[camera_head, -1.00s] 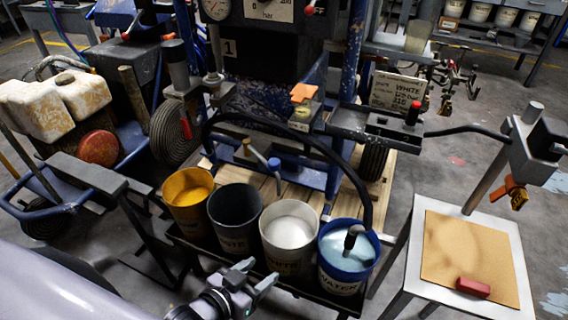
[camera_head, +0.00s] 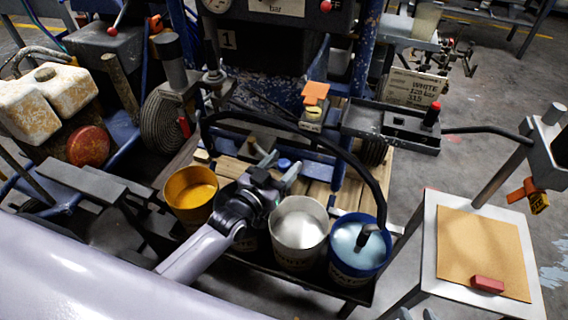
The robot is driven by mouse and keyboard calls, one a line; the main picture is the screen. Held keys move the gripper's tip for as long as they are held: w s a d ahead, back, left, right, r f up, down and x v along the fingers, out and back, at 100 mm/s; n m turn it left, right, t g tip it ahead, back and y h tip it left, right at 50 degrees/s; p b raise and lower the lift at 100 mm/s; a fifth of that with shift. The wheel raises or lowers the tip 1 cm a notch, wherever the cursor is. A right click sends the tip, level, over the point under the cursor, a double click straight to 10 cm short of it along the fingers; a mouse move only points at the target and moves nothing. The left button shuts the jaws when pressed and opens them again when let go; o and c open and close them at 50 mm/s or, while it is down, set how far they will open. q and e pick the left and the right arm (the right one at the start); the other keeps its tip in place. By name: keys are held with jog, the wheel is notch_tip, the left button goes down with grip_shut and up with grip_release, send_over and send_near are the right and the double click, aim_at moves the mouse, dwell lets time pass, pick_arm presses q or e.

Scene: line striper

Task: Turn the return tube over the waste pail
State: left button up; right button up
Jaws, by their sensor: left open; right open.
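The return tube, with its blue end (camera_head: 284,163), sits behind the row of pails, low on the striper. My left gripper (camera_head: 279,160) is open, with its fingers on either side of the blue end. I cannot tell whether they touch it. The dark pail, likely the waste pail, is almost wholly hidden under my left gripper and wrist. Its label cannot be read. My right gripper (camera_head: 418,314) shows only as fingertips at the bottom edge, open and empty, apart from everything.
A yellow-paint pail (camera_head: 191,190), a white-paint pail (camera_head: 299,232) and a blue water pail (camera_head: 357,248) stand in a row. A black hose (camera_head: 345,155) arches into the water pail. A side table (camera_head: 430,255) with a board and red block (camera_head: 487,284) stands right.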

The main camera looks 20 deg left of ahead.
pick_arm(q)
jog(key=shift+w+d, duration=0.15)
jog(key=shift+w, duration=0.25)
jog(key=shift+c, duration=0.3)
grip_shut()
jog(key=shift+s, duration=0.15)
